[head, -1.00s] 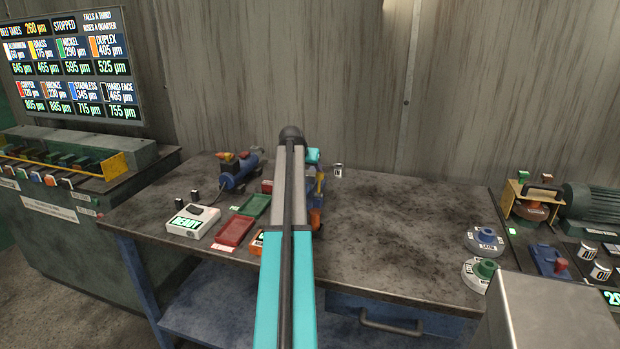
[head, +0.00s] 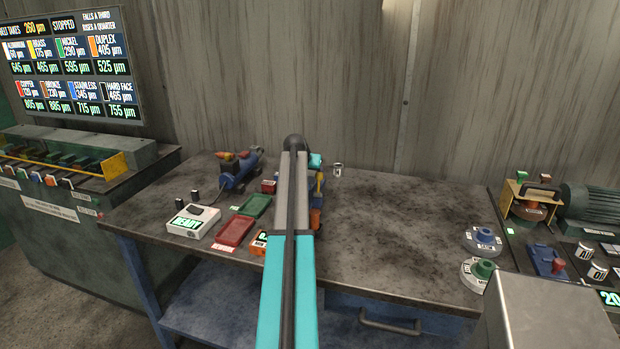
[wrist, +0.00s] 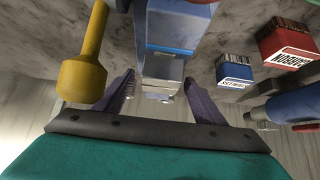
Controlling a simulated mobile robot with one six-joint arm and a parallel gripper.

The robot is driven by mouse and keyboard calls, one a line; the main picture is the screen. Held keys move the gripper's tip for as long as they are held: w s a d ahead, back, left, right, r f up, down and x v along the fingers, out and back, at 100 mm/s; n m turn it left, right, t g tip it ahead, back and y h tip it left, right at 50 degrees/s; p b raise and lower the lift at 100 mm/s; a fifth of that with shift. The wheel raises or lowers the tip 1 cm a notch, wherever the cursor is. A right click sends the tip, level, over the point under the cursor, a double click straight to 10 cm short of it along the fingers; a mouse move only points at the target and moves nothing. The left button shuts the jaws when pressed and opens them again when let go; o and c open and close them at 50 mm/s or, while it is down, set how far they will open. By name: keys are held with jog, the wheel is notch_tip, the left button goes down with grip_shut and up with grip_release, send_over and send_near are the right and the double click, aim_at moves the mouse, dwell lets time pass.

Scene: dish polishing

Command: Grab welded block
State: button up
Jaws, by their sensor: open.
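My gripper (wrist: 163,95) is open in the wrist view, with one dark finger on each side of a blue and grey piece (wrist: 168,48). The piece has a pale metal lower part between the fingers; I cannot tell whether it is the welded block or its holder. I see no finger clearly touching it. A yellow handle with a thick end (wrist: 85,80) hangs just left of the left finger. In the head view my arm covers most of this spot, and only blue and yellow parts (head: 320,185) show to its right.
The bench's middle right (head: 410,220) is clear.

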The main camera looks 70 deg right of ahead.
aim_at(310, 173)
jog(key=c, duration=1.5)
jog(key=shift+r, duration=0.2)
jog(key=shift+r+b, duration=0.8)
jog(key=shift+r, duration=4.1)
